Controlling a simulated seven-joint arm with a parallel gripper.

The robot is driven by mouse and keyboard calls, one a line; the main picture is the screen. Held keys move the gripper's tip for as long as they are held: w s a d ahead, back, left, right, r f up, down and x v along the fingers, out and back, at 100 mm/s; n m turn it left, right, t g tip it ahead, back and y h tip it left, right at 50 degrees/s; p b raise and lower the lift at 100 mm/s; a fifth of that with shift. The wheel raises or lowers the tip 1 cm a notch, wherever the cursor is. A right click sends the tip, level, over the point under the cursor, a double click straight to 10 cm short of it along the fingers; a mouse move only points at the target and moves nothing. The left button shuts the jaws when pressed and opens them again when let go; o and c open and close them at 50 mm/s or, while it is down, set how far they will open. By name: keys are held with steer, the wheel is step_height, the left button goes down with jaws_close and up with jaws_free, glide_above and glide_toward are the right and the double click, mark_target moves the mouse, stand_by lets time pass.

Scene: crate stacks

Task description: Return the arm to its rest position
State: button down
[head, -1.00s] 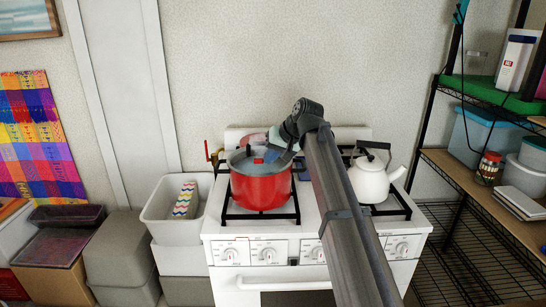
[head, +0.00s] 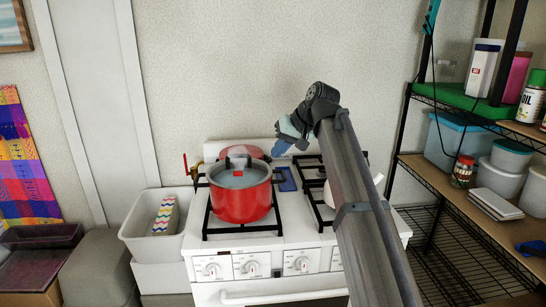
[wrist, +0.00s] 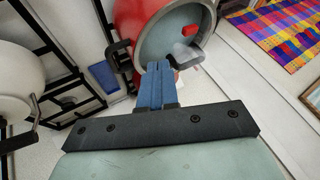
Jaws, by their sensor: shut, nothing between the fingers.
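My gripper (head: 279,149) is raised above the back of the white stove, just right of the red pot, with its blue fingers pointing down and left. In the wrist view its blue fingers (wrist: 157,86) are together with nothing between them. My arm hides most of the white kettle in the head view.
A red pot (head: 240,205) with a glass lid stands on the left burner of the stove (head: 290,235); its side also shows in the wrist view (wrist: 130,20). The white kettle (wrist: 18,85) is at right. A white bin (head: 140,238) stands left and a wire shelf (head: 450,190) right.

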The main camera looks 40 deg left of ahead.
steer(key=shift+d+r, duration=0.15)
steer(key=shift+r, duration=0.1)
